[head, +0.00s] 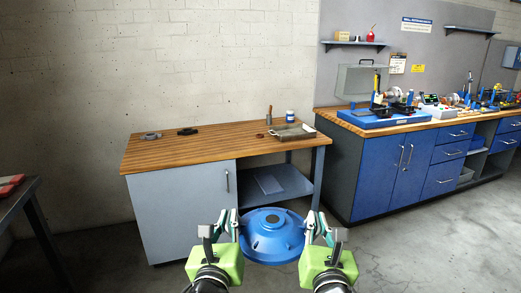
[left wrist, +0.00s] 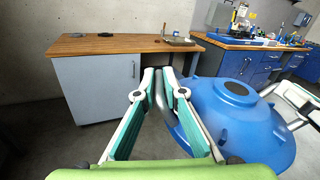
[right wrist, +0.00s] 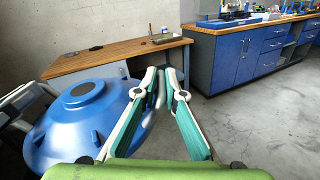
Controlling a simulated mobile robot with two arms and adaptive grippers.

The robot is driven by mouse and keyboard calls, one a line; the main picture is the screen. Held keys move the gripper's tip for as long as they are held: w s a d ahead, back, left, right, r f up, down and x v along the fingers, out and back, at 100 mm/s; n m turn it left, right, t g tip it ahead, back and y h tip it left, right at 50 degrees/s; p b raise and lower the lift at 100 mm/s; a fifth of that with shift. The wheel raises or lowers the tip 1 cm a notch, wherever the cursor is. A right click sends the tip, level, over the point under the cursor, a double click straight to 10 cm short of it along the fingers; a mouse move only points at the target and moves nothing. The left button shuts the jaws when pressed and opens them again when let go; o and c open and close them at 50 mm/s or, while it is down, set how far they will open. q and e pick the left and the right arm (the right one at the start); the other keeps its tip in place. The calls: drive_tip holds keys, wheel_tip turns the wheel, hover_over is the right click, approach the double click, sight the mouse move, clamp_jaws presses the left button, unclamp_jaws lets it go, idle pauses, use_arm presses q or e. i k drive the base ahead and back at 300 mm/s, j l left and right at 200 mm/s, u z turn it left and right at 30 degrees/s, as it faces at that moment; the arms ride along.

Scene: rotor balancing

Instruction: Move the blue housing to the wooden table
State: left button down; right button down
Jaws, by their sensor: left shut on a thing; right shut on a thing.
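The blue housing (head: 270,238) is a wide dome with a dark round centre, held between my two grippers in front of the wooden table. My left gripper (head: 229,225) is shut on its left side, on what looks like a grey handle (left wrist: 165,101) in the left wrist view. My right gripper (head: 316,225) is shut on its right side; the grip point is partly hidden by the fingers. The housing also shows in the left wrist view (left wrist: 235,115) and the right wrist view (right wrist: 80,125). The wooden table (head: 215,142) stands ahead, beyond the housing.
On the table lie a metal tray (head: 294,132), a white-and-blue jar (head: 290,116), a brown upright tool (head: 269,115) and dark small items (head: 187,131). Its middle is mostly clear. A blue workbench (head: 390,165) stands at right, a dark table (head: 20,200) at left.

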sight(224, 138)
drive_tip(key=i+j, duration=0.2)
drive_tip(key=i, duration=0.25)
drive_tip(key=i+j, duration=0.2)
drive_tip(key=i, duration=0.2)
drive_tip(key=i+l, duration=0.1)
drive_tip(key=i, duration=2.8)
drive_tip(key=i+j+u, duration=0.1)
drive_tip(key=u, duration=0.65)
